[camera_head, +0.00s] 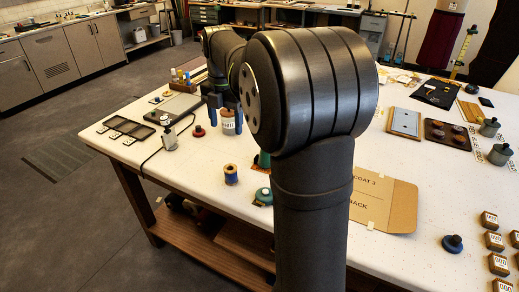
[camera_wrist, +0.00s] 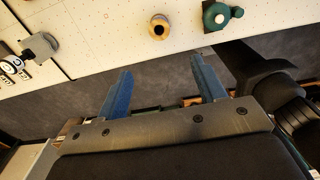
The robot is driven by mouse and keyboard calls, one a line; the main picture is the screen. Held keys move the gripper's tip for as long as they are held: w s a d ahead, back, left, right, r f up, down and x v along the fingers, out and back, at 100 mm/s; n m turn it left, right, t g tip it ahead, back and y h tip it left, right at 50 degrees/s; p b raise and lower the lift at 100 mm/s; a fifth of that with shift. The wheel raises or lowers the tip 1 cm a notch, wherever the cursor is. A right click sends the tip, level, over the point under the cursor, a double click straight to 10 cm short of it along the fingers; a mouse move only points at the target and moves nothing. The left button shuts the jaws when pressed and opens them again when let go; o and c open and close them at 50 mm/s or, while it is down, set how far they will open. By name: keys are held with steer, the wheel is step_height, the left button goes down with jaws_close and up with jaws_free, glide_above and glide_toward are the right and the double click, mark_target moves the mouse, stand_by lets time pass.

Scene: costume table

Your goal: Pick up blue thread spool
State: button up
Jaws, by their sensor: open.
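The blue thread spool (camera_head: 231,174) stands upright near the left front edge of the white table, with blue thread and an orange-brown top. In the wrist view a round tan-topped spool (camera_wrist: 159,27), which looks like the same one, shows near the top centre, beyond the fingertips. My gripper (camera_head: 224,122) is open, its blue fingers spread, farther back than the spool in the head view. In the wrist view my gripper (camera_wrist: 162,63) has nothing between its fingers, and dark floor shows behind them.
A green-topped object (camera_head: 264,195) is right of the spool; a similar one (camera_wrist: 217,15) shows in the wrist view. A red knob (camera_head: 199,131) and a grey metal weight (camera_head: 169,138) stand left.

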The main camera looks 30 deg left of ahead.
steer(key=m, duration=1.7)
glide_toward(231, 172)
steer(key=f, duration=0.2)
steer(key=a+f, duration=0.1)
steer(key=f, duration=0.1)
steer(key=w+f, duration=0.1)
steer(key=f, duration=0.1)
steer(key=shift+a+f, duration=0.15)
steer(key=shift+f, duration=0.2)
steer(key=shift+w+f, duration=0.15)
steer(key=shift+f, duration=1.2)
steer(key=shift+w+f, duration=0.1)
steer(key=shift+f, duration=1.2)
steer(key=c, duration=1.1)
steer(key=shift+o, duration=0.2)
steer(key=shift+r, duration=0.1)
